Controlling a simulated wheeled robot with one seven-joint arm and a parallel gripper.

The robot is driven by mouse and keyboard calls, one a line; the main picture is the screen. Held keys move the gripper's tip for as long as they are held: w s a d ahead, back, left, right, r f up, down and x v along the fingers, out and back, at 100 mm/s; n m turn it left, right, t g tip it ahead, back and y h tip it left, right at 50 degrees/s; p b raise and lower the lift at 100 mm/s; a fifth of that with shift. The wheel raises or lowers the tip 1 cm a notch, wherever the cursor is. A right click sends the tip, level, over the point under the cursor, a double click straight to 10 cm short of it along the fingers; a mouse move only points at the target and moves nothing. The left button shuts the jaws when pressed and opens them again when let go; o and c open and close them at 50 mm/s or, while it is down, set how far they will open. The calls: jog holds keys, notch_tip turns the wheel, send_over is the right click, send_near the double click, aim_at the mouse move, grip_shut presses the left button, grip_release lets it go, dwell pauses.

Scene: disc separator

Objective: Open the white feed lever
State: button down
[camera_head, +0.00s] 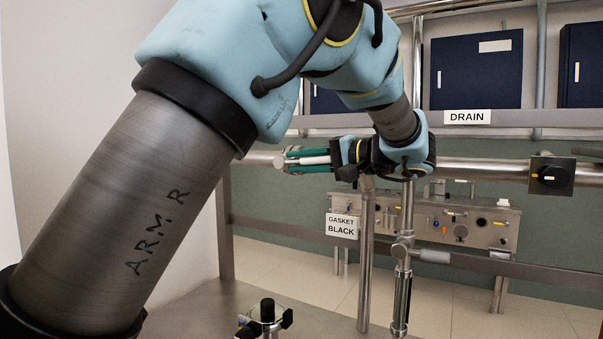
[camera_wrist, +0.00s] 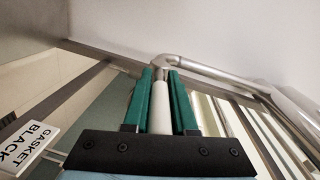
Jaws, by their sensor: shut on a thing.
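The white feed lever (camera_head: 314,160) is a white rod lying about level in the head view, between the green fingers of my gripper (camera_head: 291,160). In the wrist view the white lever (camera_wrist: 160,108) runs lengthwise between the two green fingers of my gripper (camera_wrist: 160,80), which are shut on it. Its far end meets a bent metal pipe (camera_wrist: 205,70) just beyond the fingertips. Part of the lever near the palm is hidden by the gripper body.
A sign "GASKET BLACK" (camera_head: 342,226) hangs below and right of my gripper. A steel panel with knobs (camera_head: 461,232), a vertical pipe with a pale side handle (camera_head: 434,256), and a black knob (camera_head: 552,177) stand to the right. A "DRAIN" label (camera_head: 467,117) is above.

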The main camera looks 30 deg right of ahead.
jog(key=shift+d+f+t+b, duration=0.1)
jog(key=shift+f+t+b, duration=0.25)
jog(key=shift+t+b, duration=0.25)
jog(key=shift+y, duration=0.4)
jog(key=c, duration=0.7)
grip_release()
jog(key=shift+c, duration=0.2)
jog(key=b+v, duration=0.2)
jog(key=v, duration=0.8)
jog(key=shift+s, duration=0.35)
jog(key=shift+d, duration=0.1)
